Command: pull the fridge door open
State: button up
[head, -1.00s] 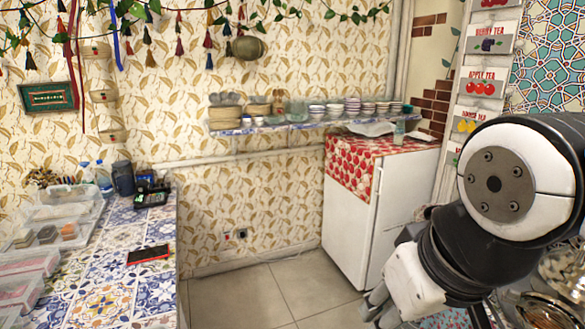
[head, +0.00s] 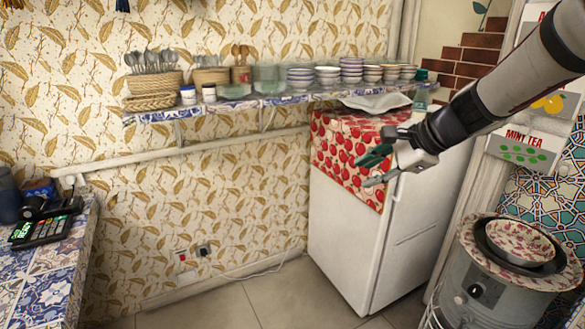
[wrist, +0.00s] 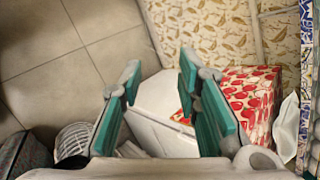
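The white fridge (head: 335,235) stands against the patterned wall, with a red fruit-print cloth (head: 345,160) over its top and hanging down one side. A vertical seam runs near its front corner, and the door looks shut. My gripper (head: 370,170) is in front of the upper part of the fridge in the head view, its fingers pointing left across the cloth. In the wrist view my gripper (wrist: 159,70) has its two teal finger pads wide apart, with nothing held. The white fridge (wrist: 158,108) shows between and below them. I cannot tell whether a finger touches it.
A wall shelf (head: 270,100) with bowls and baskets runs above the fridge. A metal urn (head: 480,295) with a patterned bowl (head: 520,242) stands at right. A tiled counter (head: 50,260) is at left. The tiled floor (head: 285,300) before the fridge is clear.

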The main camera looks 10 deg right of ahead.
jog(key=w+d+f+m+t+h+b, duration=0.1)
jog(key=w+d+f+m+t+b, duration=0.1)
jog(key=w+d+f+m, duration=0.55)
jog(key=w+d+f+m+t+h+b, duration=0.15)
jog(key=d+m, duration=0.25)
jog(key=d, duration=0.7)
jog(key=w+d+f+m+t+b, duration=0.3)
jog(key=w+d+f+m, duration=0.25)
jog(key=d, duration=0.35)
jog(key=b, duration=0.1)
send_over(399, 198)
jog(key=shift+g, duration=0.25)
jog(key=f, duration=0.5)
jog(key=shift+w+d+f, duration=0.2)
jog(key=shift+h, duration=0.25)
grip_shut()
